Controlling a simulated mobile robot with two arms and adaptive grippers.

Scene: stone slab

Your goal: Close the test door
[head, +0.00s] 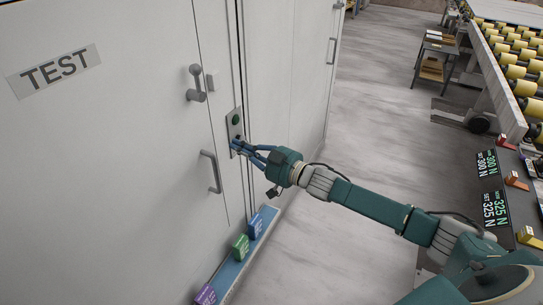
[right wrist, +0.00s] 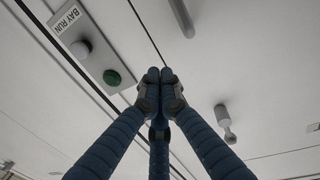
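The test door (head: 110,170) is a large white panel at left in the head view, with a TEST label (head: 54,72). It looks flush with the cabinet front. It has a bar handle (head: 211,172) and a grey lever latch (head: 196,83). My right gripper (head: 236,147) is at the lower part of a narrow button panel (head: 235,122) with a green button, right of the door. In the right wrist view its fingers (right wrist: 160,76) are together and empty, beside the BAY RUN panel (right wrist: 70,19); contact cannot be told. My left gripper is out of view.
A blue ledge (head: 238,268) with purple, green and blue blocks runs below the door. A second cabinet door (head: 290,70) stands further right. A roller conveyor (head: 515,60) and displays (head: 490,185) are at right.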

